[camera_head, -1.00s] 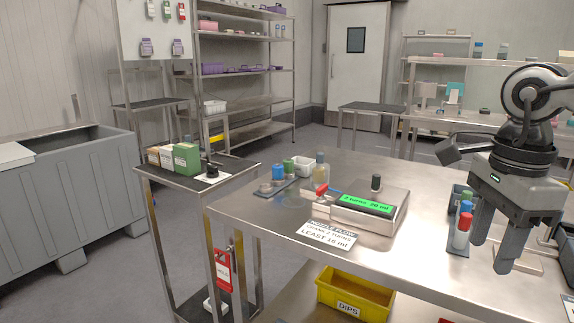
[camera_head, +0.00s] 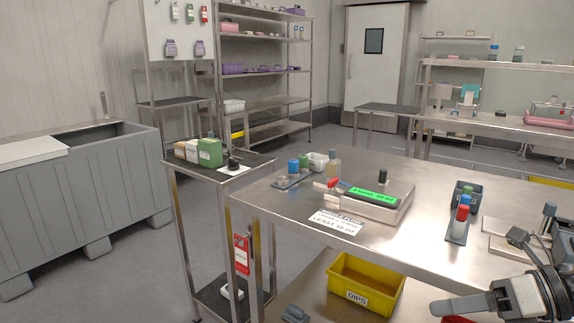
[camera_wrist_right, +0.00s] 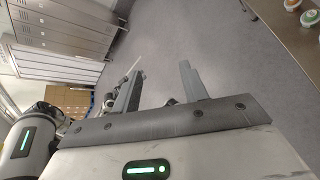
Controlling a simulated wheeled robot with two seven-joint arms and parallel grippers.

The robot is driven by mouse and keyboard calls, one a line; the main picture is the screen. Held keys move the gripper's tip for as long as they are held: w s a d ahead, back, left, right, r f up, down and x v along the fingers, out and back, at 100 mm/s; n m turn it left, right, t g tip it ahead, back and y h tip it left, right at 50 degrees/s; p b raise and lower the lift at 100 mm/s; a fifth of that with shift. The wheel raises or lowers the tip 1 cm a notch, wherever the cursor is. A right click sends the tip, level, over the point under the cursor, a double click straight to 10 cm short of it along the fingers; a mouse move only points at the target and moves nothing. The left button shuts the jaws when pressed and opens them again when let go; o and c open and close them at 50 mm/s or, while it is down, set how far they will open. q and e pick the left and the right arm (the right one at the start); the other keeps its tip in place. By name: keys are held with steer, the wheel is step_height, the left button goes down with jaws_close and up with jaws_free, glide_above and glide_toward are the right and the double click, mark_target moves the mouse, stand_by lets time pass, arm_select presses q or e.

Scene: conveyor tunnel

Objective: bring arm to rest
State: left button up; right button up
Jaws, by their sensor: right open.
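My right gripper (camera_head: 440,307) is low at the bottom right of the head view, beside the front edge of the steel table (camera_head: 300,205). It points to the left there. In the right wrist view, the right gripper (camera_wrist_right: 160,88) has its two fingers apart with nothing between them, above the grey floor. My left gripper does not show in the head view.
A green-display device (camera_head: 372,200) and a rack with a red-capped tube (camera_head: 463,212) stand on the table. A yellow bin (camera_head: 365,290) sits on the shelf below. In the wrist view, lockers (camera_wrist_right: 65,40) stand beyond open floor.

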step_height(320, 180, down, 13)
steer(key=s+a+m+t+h+p, duration=0.2)
steer(key=m+t+h, duration=0.6)
steer(key=m, duration=1.7)
steer(key=s+a+f+m+g, duration=0.2)
steer(key=s+a+f+m, duration=0.5)
steer(key=a+m, duration=0.4)
steer(key=shift+s+f+m+g, duration=0.35)
steer(key=shift+f+m, duration=0.4)
steer(key=shift+m, duration=0.25)
